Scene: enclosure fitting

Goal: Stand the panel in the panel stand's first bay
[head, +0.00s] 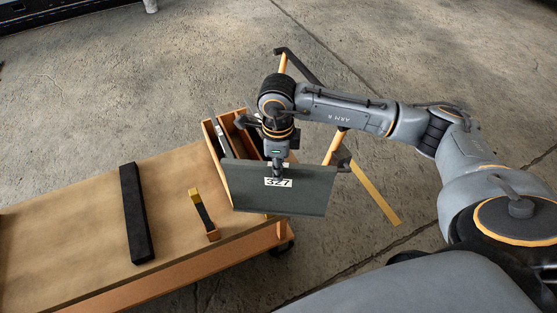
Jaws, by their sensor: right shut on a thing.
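The panel (300,200) is a dark grey sheet with a white label reading 327. It hangs near the right end of the wooden table. My right gripper (277,172) is shut on its upper edge. What looks like the panel stand (212,139), an orange-brown wooden rack with upright dividers, stands behind and left of the panel. A light sheet shows between its left dividers. The panel and my right arm hide much of the stand, so I cannot tell whether the panel touches it. My left gripper is not in view.
On the wheeled table (70,225) lie a long black bar (137,213) and a small yellow, black and wooden piece (203,214). An orange bar with black ends (334,147) rises behind my right arm. A yellow strip (375,193) marks the floor. The table's left part is clear.

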